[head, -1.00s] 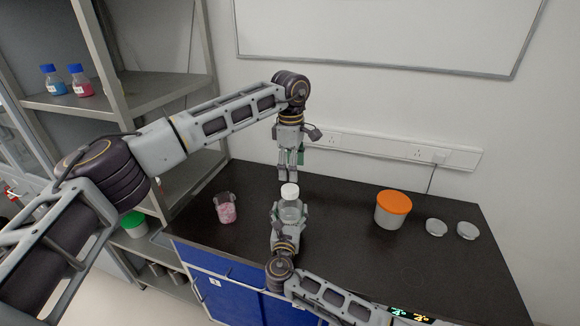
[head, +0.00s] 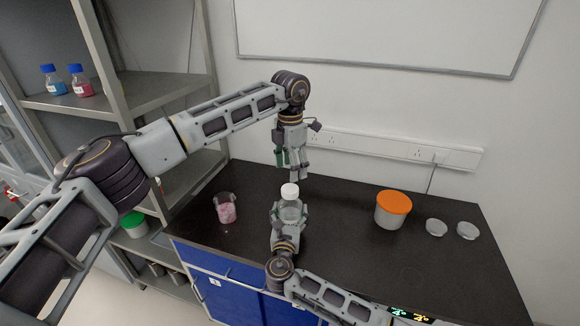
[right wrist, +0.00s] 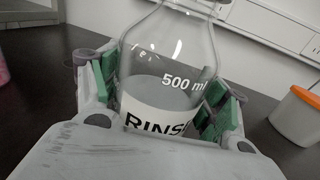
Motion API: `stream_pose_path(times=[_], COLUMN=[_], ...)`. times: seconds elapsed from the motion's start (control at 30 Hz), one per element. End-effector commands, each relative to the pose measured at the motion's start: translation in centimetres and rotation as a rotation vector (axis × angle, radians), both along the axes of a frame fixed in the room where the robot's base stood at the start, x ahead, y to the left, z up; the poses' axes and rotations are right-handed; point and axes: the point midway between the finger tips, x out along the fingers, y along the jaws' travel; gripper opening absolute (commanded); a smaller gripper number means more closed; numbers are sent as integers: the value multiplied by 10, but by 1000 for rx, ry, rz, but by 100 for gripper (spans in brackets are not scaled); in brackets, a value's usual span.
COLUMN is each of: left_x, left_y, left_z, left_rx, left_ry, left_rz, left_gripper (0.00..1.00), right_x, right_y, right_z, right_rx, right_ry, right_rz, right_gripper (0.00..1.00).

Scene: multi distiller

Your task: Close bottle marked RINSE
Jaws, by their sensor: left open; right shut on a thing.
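The RINSE bottle (head: 289,212) is clear glass with a white cap (head: 289,191) on its neck; I cannot tell how tightly the cap sits. In the right wrist view the bottle (right wrist: 168,60) stands upright with grey contents and a white label reading RINSE. My right gripper (head: 288,216) is shut on the bottle's body, with green pads on both sides (right wrist: 165,98). My left gripper (head: 292,168) is open and points down just above the cap, apart from it.
A beaker with pink contents (head: 226,208) stands left on the black bench (head: 340,190). An orange-lidded tub (head: 392,210) and two clear dishes (head: 436,228) (head: 468,230) are at the right. Blue-capped bottles (head: 55,82) (head: 80,82) stand on the shelf.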

Motion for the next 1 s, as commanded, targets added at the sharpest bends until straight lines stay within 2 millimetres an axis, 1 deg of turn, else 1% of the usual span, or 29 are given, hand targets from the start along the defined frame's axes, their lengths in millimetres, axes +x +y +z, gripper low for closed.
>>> stream_pose_path(times=[1.0], left_x=[-1], left_y=[2], left_z=[0], left_rx=[7], left_ry=[9], left_rz=[802], left_gripper=[64], right_x=[0], right_y=[0], right_z=[0], right_rx=[0], right_ry=[0], right_rz=[0], right_gripper=[8])
